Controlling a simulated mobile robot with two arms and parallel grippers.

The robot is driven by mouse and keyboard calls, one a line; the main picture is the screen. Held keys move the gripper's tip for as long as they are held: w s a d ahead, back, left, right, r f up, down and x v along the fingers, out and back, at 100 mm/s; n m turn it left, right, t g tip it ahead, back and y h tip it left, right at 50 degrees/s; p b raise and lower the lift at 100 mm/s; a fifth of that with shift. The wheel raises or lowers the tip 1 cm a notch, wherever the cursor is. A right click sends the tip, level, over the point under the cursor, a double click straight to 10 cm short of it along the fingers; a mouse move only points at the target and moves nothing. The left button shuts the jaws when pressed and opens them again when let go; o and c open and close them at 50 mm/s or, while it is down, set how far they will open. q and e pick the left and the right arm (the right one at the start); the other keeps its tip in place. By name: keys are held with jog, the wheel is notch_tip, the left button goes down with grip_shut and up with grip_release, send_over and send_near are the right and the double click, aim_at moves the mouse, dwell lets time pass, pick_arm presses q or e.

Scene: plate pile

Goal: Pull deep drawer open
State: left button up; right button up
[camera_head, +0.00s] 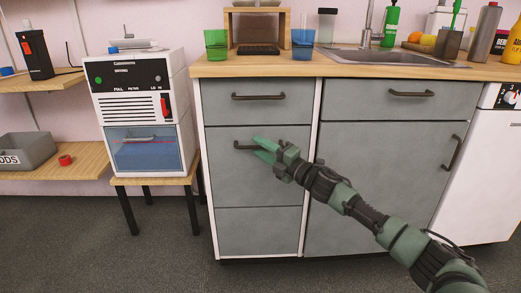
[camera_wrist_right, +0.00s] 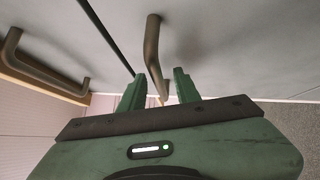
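The deep drawer (camera_head: 240,183) is a grey front in the left column of the counter unit, below a shallower top drawer, and it looks closed. Its dark bar handle (camera_head: 243,147) is partly hidden by my right gripper (camera_head: 262,147), which reaches in from the lower right. In the right wrist view, my gripper's green fingers (camera_wrist_right: 158,80) are open. The same handle (camera_wrist_right: 152,50) runs between the fingertips, with a gap visible to the fingers. My left gripper is in neither view.
The top drawer handle (camera_head: 258,97) sits just above; another handle (camera_wrist_right: 35,68) shows in the wrist view. A cabinet door (camera_head: 375,180) stands right of the drawer. A stool with a white machine (camera_head: 140,85) stands close on the left. The floor (camera_head: 160,265) in front is clear.

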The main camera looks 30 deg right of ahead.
jog(key=shift+w, duration=0.15)
grip_shut()
dwell(1.4)
